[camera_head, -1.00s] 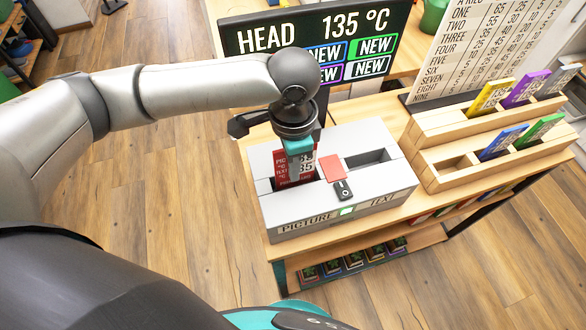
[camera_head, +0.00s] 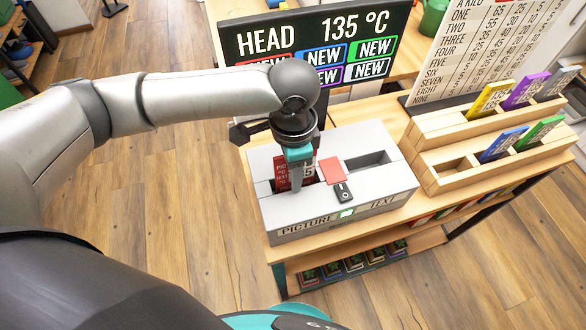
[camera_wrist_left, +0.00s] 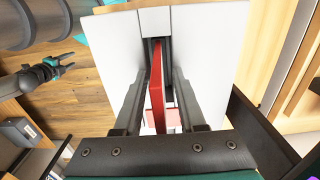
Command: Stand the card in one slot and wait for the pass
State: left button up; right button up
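The red card (camera_head: 281,172) stands upright in the left slot of the grey two-slot box (camera_head: 330,213), its lower part hidden inside. My left gripper (camera_head: 296,180) reaches down over this slot. In the left wrist view the red card (camera_wrist_left: 156,85) shows between the open fingers of my left gripper (camera_wrist_left: 162,78), with a gap visible beside it. The right slot (camera_head: 367,161) is empty. A dark gripper (camera_wrist_left: 55,70), apparently my right, shows small at the left wrist view's edge.
A red plate (camera_head: 332,171) with a small black tag lies on the box between the slots. A black sign (camera_head: 312,40) reading HEAD 135 °C stands behind. A wooden rack (camera_head: 436,183) with several coloured cards stands at the right, beside a printed chart (camera_head: 497,45).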

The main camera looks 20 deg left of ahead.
pick_arm(q)
notch_tip(320, 180, up, 12)
jog(key=p, duration=0.3)
jog(key=shift+r, duration=0.15)
dwell(0.4)
